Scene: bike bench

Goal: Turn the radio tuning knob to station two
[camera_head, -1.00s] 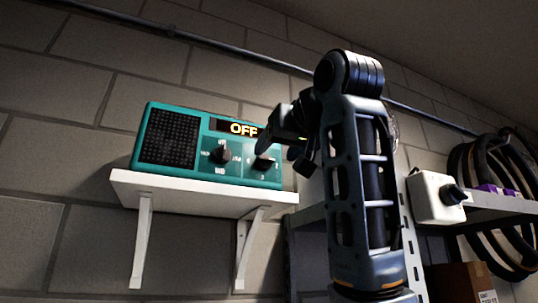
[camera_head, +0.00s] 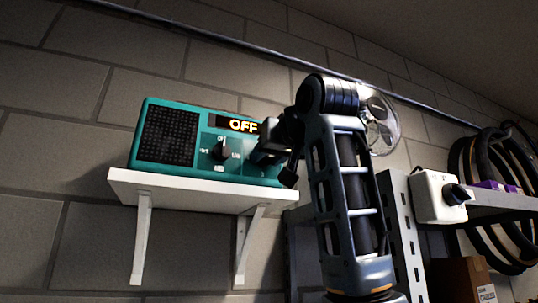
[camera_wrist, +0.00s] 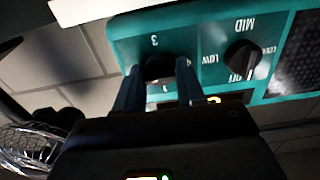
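In the wrist view, upside down, this knob (camera_wrist: 243,60) has LOW, MID and OFF labels. The tuning knob (camera_wrist: 159,67), with numbers around it, sits between my two fingers. My gripper (camera_wrist: 159,72) is open around it, one finger on each side; I cannot tell if they touch it. My gripper hides this knob in the head view.
The white shelf (camera_head: 190,196) on two brackets carries the radio. A metal rack with a white box (camera_head: 432,197) with a black knob stands at right, near hanging tyres. The wall left of the radio is clear.

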